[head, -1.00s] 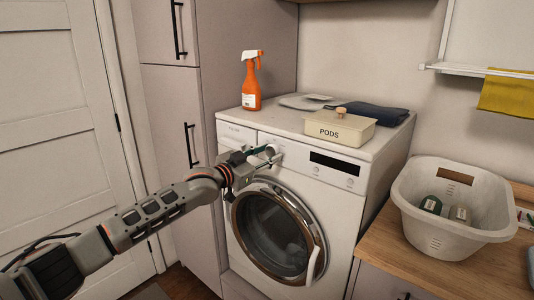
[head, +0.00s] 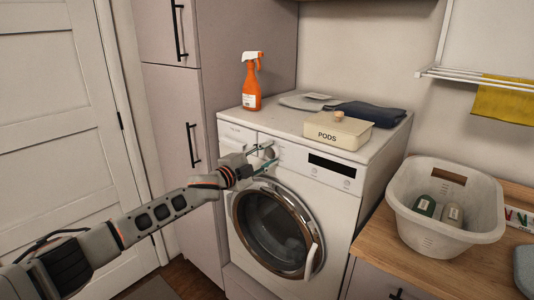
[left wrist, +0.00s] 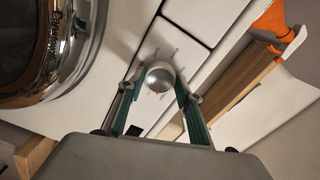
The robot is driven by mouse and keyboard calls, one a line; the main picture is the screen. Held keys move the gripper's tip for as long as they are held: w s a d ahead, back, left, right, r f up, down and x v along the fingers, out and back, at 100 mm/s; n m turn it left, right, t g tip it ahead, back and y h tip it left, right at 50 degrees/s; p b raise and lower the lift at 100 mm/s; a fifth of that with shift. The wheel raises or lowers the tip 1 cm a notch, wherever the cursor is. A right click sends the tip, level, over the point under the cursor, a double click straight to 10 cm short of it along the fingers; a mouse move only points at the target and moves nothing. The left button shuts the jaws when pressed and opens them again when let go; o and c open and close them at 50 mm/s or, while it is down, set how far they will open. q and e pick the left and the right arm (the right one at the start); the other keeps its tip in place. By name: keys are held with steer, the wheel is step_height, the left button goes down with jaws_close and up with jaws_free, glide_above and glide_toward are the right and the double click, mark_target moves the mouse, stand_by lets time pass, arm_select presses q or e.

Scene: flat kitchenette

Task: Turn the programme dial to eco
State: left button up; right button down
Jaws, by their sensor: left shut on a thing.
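The programme dial (head: 270,153) is a round silver knob on the white washing machine's (head: 312,188) front panel, left of the dark display. My right gripper is not in view.
A pods box (head: 338,131), folded dark cloth (head: 372,113) and orange spray bottle (head: 251,85) stand on the machine. The round door (head: 272,228) below is shut. A white basket (head: 440,235) with bottles sits on the wooden counter (head: 385,237) at right.

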arm_select(q)
steer(key=shift+m, duration=1.7)
steer(key=shift+f+p, duration=0.1)
steer(key=shift+p, duration=0.2)
steer(key=o, duration=1.1)
steer(key=v, duration=1.2)
steer(key=shift+s, duration=0.1)
steer(key=shift+d, duration=0.1)
